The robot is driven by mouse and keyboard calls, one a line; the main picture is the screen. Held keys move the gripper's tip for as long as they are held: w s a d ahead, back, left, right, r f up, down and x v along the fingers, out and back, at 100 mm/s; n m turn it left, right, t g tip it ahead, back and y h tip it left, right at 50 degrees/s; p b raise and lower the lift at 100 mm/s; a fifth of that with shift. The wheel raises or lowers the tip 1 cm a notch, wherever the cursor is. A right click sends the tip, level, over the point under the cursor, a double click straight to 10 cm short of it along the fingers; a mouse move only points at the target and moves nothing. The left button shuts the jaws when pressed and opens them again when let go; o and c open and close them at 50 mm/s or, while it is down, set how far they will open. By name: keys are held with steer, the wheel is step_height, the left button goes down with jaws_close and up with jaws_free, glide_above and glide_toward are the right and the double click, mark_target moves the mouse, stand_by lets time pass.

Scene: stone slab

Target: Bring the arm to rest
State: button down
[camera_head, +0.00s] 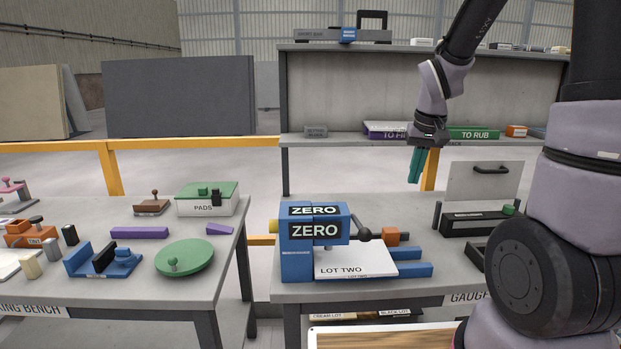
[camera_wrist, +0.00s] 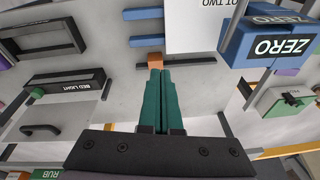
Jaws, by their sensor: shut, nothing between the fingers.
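My gripper (camera_head: 418,165) hangs from my arm above the right-hand bench, with its green fingers pointing down. In the wrist view the two green fingers (camera_wrist: 159,100) lie together, shut and empty. The fingertips are in the air, apart from the bench and from the things on it. In the wrist view a small orange block (camera_wrist: 155,60) shows just past the fingertips.
Below stand a blue ZERO fixture (camera_head: 311,240) holding a white LOT TWO plate (camera_head: 345,262), and a black box (camera_head: 475,221) with an upright handled panel (camera_head: 487,180). A shelf (camera_head: 350,142) with labelled bins is behind. The left bench (camera_head: 130,275) holds several tools.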

steer(key=s+a+r+m+t+y, duration=0.1)
steer(key=s+r+t, duration=0.3)
steer(key=s+r, duration=1.2)
steer(key=shift+a+r+m+t+y, duration=0.25)
steer(key=shift+r+m, duration=0.25)
steer(key=shift+m, duration=0.4)
